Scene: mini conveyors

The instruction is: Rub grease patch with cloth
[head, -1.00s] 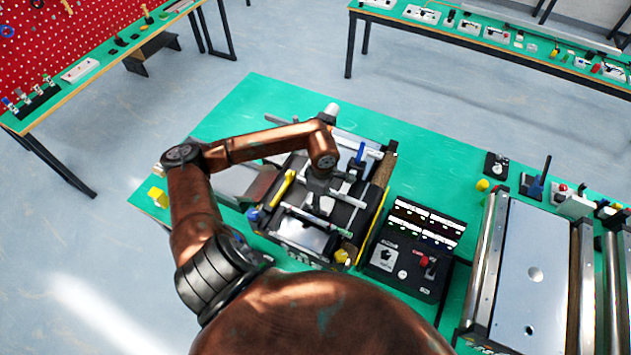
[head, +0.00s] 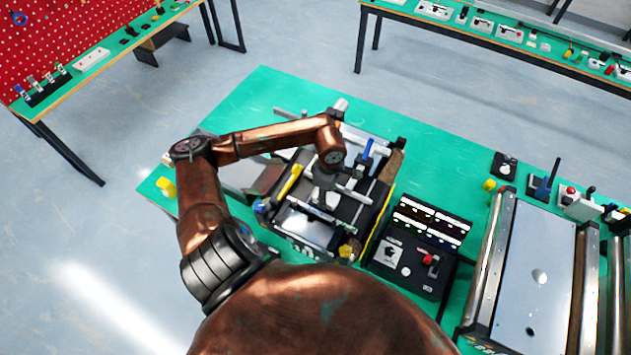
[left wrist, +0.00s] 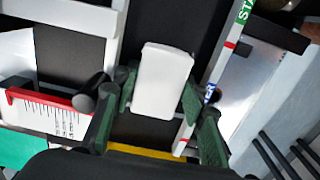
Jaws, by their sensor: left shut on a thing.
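My left gripper (head: 325,193) is over the belt of the small conveyor (head: 372,213) on the green table. In the left wrist view, its green fingers (left wrist: 160,122) are shut on a white, rounded block-like thing (left wrist: 163,80), which seems to be the cloth. The dark belt lies under it, but I cannot tell whether they touch. No grease patch can be made out; the gripper and the white thing hide part of the belt. My right gripper is not in view.
Pale bars cross the conveyor near the gripper, with a yellow bar (head: 290,181) and a blue handle (head: 367,150). A black control box (head: 413,240) with a red knob stands to the right, then a larger roller conveyor (head: 530,260).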

